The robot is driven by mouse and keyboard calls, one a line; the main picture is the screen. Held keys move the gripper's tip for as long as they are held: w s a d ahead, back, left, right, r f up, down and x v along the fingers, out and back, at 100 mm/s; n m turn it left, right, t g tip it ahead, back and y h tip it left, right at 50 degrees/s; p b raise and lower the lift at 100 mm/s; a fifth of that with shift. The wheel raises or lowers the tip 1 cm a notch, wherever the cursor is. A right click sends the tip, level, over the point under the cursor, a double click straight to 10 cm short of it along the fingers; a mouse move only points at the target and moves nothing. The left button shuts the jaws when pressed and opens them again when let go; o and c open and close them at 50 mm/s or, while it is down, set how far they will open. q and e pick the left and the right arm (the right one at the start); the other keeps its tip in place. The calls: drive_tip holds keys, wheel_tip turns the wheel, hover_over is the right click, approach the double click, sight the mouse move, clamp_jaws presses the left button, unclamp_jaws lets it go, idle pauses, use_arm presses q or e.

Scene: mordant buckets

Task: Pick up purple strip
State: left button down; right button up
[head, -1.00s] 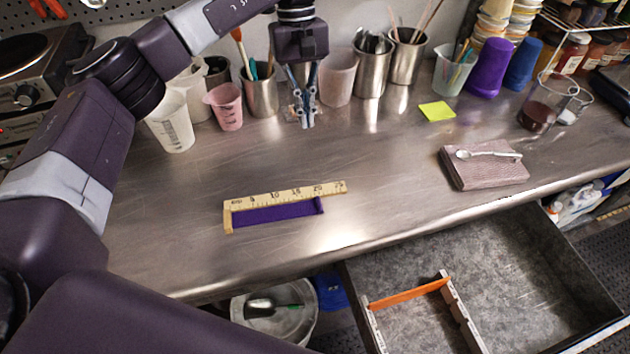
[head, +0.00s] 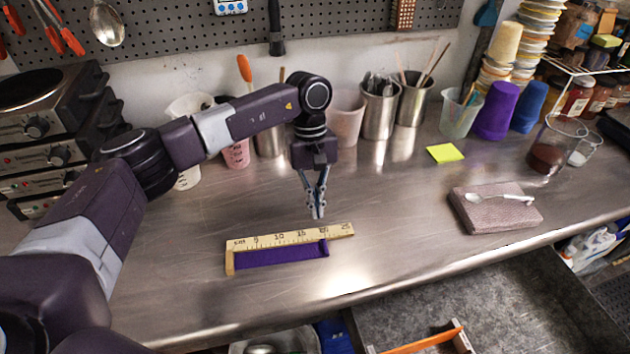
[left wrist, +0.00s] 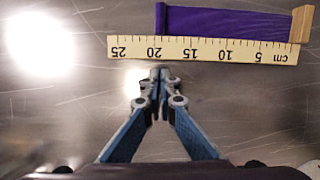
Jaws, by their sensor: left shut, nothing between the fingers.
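The purple strip (head: 280,254) lies flat on the steel counter along the near side of a wooden ruler (head: 290,237) with a short end block at its left. In the left wrist view the purple strip (left wrist: 225,22) shows beyond the ruler (left wrist: 200,50), its ends near the 20 mark and the end block. My left gripper (head: 317,214) points down just behind the ruler's right part, fingertips together and empty. In the left wrist view the left gripper's fingertips (left wrist: 158,76) are closed, apart from the strip, near the 20 mark. My right gripper is not in view.
A folded cloth (head: 495,212) with a spoon (head: 500,197) on it lies at the right. A yellow note (head: 445,153) lies farther back. Steel cups (head: 379,112) with tools stand along the wall. An open drawer (head: 500,305) is below the front edge.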

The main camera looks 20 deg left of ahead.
sight(323, 238)
use_arm(q)
drive_tip(key=s+d+p, duration=0.1)
drive_tip(key=s, duration=0.1)
drive_tip(key=shift+s+d+f+p, duration=0.15)
drive_tip(key=shift+s+d+p, duration=0.2)
drive_tip(key=shift+d+p, duration=0.05)
drive_tip(key=shift+s+d+f, duration=0.1)
drive_tip(key=shift+s+d, duration=0.15)
drive_tip(key=shift+s, duration=0.15)
drive_tip(key=shift+s+d+f, duration=0.1)
drive_tip(key=shift+s+d, duration=0.2)
drive_tip(key=shift+s, duration=0.1)
drive_tip(key=s+d, duration=0.1)
drive_tip(key=s, duration=0.1)
drive_tip(key=s+d+b, duration=0.2)
drive_tip(key=s, duration=0.1)
drive_tip(key=shift+s+d, duration=0.3)
drive_tip(key=shift+d, duration=0.1)
drive_tip(key=shift+w+a, duration=0.1)
drive_tip(key=shift+w, duration=0.05)
drive_tip(key=shift+r, duration=0.2)
